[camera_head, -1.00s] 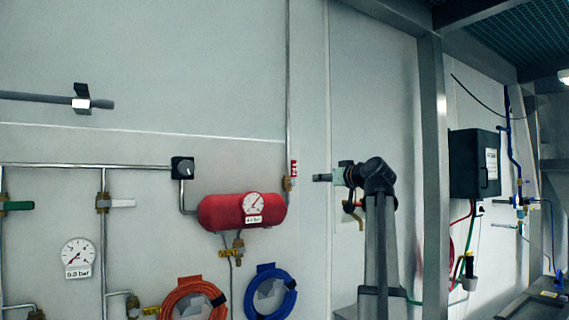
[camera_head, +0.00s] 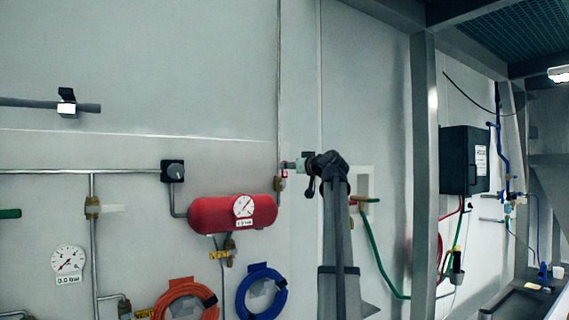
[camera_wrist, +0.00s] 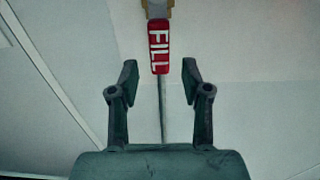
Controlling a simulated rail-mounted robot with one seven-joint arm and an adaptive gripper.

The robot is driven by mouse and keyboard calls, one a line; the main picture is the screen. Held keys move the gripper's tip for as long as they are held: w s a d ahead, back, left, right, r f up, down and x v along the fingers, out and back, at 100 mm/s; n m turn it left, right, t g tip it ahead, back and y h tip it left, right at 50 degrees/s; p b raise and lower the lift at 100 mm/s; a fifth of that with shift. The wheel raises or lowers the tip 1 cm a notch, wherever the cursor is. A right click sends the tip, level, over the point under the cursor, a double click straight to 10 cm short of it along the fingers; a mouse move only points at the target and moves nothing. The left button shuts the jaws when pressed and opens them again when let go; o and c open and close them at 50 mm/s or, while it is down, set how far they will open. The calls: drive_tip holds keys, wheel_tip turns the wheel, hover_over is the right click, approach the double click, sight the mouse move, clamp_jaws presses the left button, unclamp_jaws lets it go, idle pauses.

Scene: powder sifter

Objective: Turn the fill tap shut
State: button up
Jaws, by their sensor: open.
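The fill tap's red handle (camera_wrist: 159,47), marked FILL in white, hangs from a brass valve body (camera_wrist: 157,8) at the top of the wrist view. My gripper (camera_wrist: 160,80) is open and empty. Its two dark fingers stand apart on either side of the handle's line, with the handle's end just beyond the fingertips and clear of both. In the head view my gripper (camera_head: 287,165) is at the tap, partly covering the red handle (camera_head: 284,174). The brass body (camera_head: 281,185) shows just below it on the vertical pipe.
A red tank (camera_head: 215,214) with a gauge is left of and below the tap. A black knob box (camera_head: 173,171) is farther left. Orange (camera_head: 185,302) and blue hose coils (camera_head: 262,292) hang below. A grey post (camera_head: 425,170) stands to the right of my arm.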

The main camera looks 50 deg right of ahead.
sight(284, 178)
drive_tip(key=shift+p+x, duration=0.45)
drive_tip(key=shift+x, duration=1.6)
clamp_jaws()
